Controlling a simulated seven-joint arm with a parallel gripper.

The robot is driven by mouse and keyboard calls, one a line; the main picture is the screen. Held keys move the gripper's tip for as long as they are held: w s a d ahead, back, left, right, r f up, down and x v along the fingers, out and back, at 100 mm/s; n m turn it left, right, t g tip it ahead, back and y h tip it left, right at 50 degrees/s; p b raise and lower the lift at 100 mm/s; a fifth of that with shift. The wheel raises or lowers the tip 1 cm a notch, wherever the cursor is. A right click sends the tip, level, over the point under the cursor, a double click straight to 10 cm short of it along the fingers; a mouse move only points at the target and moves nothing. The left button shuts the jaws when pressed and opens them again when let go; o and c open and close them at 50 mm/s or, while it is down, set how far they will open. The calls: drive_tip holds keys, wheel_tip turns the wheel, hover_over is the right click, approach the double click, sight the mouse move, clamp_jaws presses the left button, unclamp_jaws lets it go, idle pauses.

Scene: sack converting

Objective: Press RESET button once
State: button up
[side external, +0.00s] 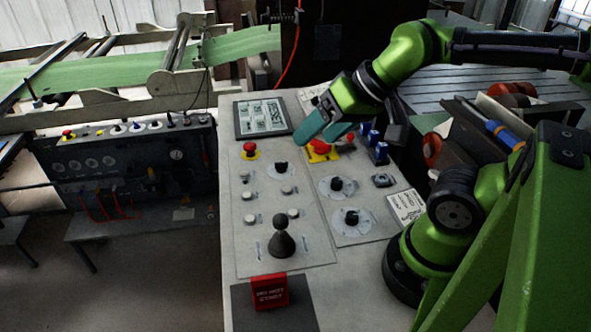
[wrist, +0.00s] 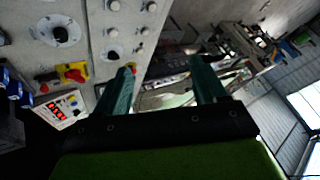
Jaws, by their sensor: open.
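The grey control panel (side external: 232,250) carries several buttons and knobs; its labels are too small to read, so I cannot tell which button is RESET. Small pale push buttons (side external: 250,219) sit on its left plate, and also show in the wrist view (wrist: 112,31). A red mushroom button (side external: 250,147) on a yellow base is at upper left. A red and yellow switch (side external: 320,148) is at upper middle and shows in the wrist view (wrist: 73,73). My gripper (side external: 325,130) is open and empty, with teal fingers above the panel's upper part, near that switch. Its fingers also show in the wrist view (wrist: 163,76).
A black joystick (side external: 282,240) stands up from the lower panel. Black rotary knobs (side external: 336,184) sit at right. A screen (side external: 263,117) is at upper left, blue switches (side external: 381,150) at upper right. A red sign (side external: 270,291) stands at the front edge.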

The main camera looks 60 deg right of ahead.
clamp_jaws()
idle(1.4)
